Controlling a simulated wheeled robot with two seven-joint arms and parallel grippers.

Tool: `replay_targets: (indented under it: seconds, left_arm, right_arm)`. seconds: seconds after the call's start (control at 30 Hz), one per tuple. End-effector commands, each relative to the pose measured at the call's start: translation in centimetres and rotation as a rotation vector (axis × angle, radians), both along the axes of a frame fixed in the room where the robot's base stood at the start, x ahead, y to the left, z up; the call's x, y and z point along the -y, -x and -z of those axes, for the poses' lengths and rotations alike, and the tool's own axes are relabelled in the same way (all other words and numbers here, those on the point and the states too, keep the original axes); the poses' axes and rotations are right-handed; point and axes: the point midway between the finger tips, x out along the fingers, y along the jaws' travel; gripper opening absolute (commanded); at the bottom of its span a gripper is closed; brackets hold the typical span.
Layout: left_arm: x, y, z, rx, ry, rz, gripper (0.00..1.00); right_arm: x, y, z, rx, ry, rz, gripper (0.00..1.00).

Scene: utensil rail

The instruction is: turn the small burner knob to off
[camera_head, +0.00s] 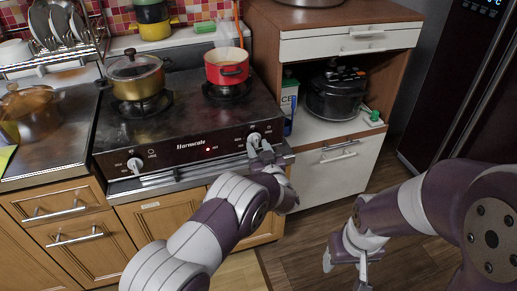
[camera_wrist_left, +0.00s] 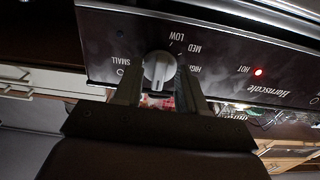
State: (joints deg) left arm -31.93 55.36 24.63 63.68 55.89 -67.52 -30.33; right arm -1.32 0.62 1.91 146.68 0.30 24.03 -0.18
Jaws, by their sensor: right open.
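The small burner knob (camera_wrist_left: 158,70) is pale grey and sits on the stove's dark front panel. In the wrist view, which is upside down, it stands near the words SMALL, LOW, MED and HIGH. In the head view it is the right-hand knob (camera_head: 254,139). My left gripper (camera_wrist_left: 160,85) has one finger on each side of this knob; I cannot tell whether they press on it. The left gripper also shows in front of the panel in the head view (camera_head: 264,152). My right gripper (camera_head: 345,264) is open and empty over the floor, lower right.
Another white knob (camera_head: 135,165) is at the panel's left. A red pot (camera_head: 227,72) and a yellow lidded pot (camera_head: 137,82) stand on the stove (camera_head: 185,110). The red HOT light (camera_wrist_left: 258,72) is lit.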

Motion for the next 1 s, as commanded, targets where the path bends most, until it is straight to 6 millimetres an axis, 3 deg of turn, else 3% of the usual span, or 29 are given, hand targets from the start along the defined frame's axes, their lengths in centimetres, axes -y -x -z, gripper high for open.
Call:
replay_targets:
  seconds: [0.17, 0.4, 0.6, 1.0]
  left_arm:
    - [0.5, 1.2, -0.1, 0.0, -0.001, 0.002, 0.4]
    - [2.5, 7.3, -0.2, -0.001, -0.001, 0.004, 0.4]
    - [3.7, 11.1, 0.0, -0.001, -0.001, 0.002, 0.4]
    - [3.9, 12.1, 0.0, 0.0, 0.0, 0.0, 0.4]
  right_arm:
    - [0.0, 0.0, -0.3, 0.0, 0.0, 0.0, 0.66]
    - [0.0, 0.0, -0.9, 0.0, 0.0, 0.0, 0.66]
    - [0.0, 0.0, -1.1, 0.0, 0.0, 0.0, 0.66]
    - [0.0, 0.0, -1.1, 0.0, 0.0, 0.0, 0.66]
